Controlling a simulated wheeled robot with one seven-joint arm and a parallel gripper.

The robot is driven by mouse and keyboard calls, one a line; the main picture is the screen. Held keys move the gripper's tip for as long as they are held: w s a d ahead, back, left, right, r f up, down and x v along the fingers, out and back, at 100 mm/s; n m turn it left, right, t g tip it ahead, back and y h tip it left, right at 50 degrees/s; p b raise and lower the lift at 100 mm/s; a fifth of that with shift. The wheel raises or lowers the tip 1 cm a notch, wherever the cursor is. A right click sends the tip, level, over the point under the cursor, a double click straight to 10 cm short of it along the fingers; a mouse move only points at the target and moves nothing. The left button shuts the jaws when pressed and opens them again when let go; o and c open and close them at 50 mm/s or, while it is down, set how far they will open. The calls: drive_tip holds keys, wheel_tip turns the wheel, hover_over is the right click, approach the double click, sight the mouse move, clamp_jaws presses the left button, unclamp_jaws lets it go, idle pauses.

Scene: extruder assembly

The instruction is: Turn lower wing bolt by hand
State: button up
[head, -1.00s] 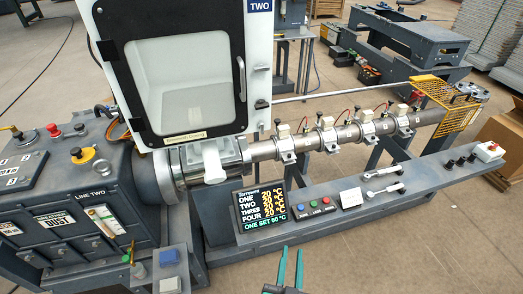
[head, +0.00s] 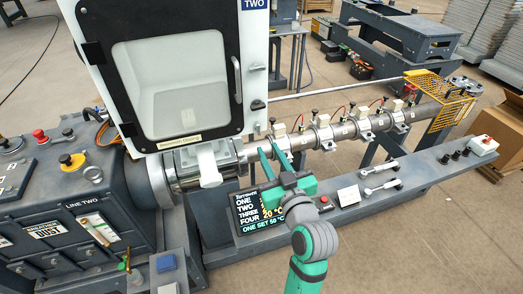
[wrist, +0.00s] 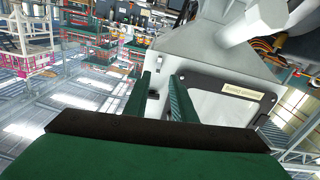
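The hopper (head: 235,100) is a white box with a dark-framed window door. Two small dark fittings sit on its right edge; the lower one, apparently the lower wing bolt (head: 258,105), is beside the door's lower right. My gripper (head: 267,146) is open, its green fingers pointing up just below that fitting, in front of the barrel. In the wrist view my gripper (wrist: 163,82) shows a clear gap between the fingers. A small dark fitting (wrist: 153,95), likely the same bolt, appears in that gap, close to the left finger. I cannot tell whether they touch.
The barrel (head: 345,132) with several clamps runs right from the hopper base. A grey console shelf (head: 425,175) with a screen (head: 247,222), buttons and two wrenches (head: 380,180) lies in front. A yellow guard (head: 440,85) is at the far end. A dark machine cabinet (head: 60,210) stands left.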

sight(259, 130)
drive_tip(key=shift+x, duration=4)
drive_tip(key=shift+w+d, duration=0.1)
drive_tip(key=shift+w, duration=0.05)
drive_tip(key=shift+c, duration=0.7)
clamp_jaws()
